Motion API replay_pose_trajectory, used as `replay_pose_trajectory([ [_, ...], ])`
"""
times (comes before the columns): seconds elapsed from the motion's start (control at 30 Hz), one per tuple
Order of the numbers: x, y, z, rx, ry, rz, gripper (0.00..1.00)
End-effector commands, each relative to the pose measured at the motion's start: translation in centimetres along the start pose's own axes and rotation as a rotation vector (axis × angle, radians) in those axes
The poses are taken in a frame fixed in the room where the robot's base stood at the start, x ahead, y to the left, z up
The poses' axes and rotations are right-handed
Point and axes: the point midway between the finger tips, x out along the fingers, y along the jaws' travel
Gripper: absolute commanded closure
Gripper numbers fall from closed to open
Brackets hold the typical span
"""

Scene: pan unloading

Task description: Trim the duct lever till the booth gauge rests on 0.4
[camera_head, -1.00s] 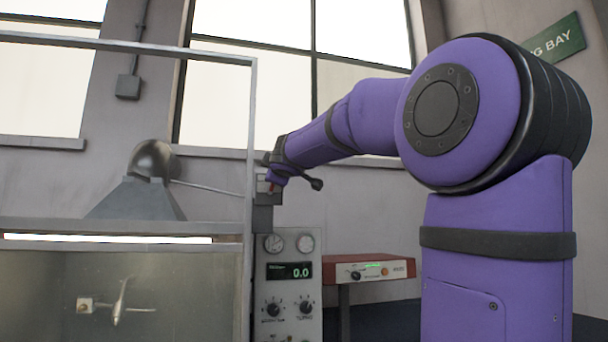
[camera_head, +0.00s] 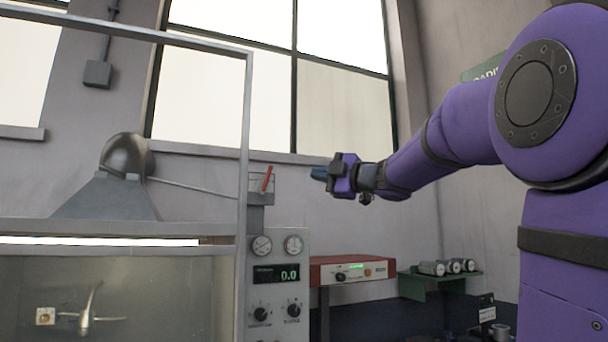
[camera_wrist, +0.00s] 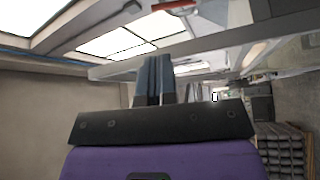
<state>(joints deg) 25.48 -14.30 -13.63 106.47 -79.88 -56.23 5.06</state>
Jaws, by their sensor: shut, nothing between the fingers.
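The duct lever (camera_head: 268,179) has a red handle and stands tilted a little to the right on a small grey box at the booth frame's right post. A rod runs from the box toward the duct elbow (camera_head: 127,156). My gripper (camera_head: 318,174) is shut and empty, to the right of the lever and apart from it. In the wrist view its blue fingers (camera_wrist: 153,75) are together. The panel display (camera_head: 277,274) reads 0.0. Two round dials (camera_head: 262,245) sit above it, their needles too small to read. I cannot tell which of these is the booth gauge.
The booth's metal frame (camera_head: 243,130) stands left of the lever. A red-topped instrument (camera_head: 352,270) sits right of the panel, below my gripper. A green shelf (camera_head: 412,283) with metal cylinders is further right. The space between gripper and lever is clear.

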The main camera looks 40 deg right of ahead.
Motion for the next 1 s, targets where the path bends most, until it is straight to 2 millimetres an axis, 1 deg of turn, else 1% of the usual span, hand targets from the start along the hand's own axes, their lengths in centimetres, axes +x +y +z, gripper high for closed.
replay_pose_trajectory([
  [0.17, 2.8, -0.1, 0.0, 0.0, 0.001, -0.002, 1.0],
  [0.5, 9.1, -0.1, 0.0, 0.001, 0.001, -0.001, 1.0],
  [0.6, 10.7, 0.0, 0.0, 0.0, 0.0, 0.0, 1.0],
  [0.7, 11.9, 0.0, 0.1, 0.0, -0.001, 0.0, 1.0],
  [0.8, 12.7, 0.0, 0.0, 0.0, -0.001, 0.0, 1.0],
  [1.0, 13.3, 0.0, 0.0, 0.0, -0.002, 0.0, 1.0],
])
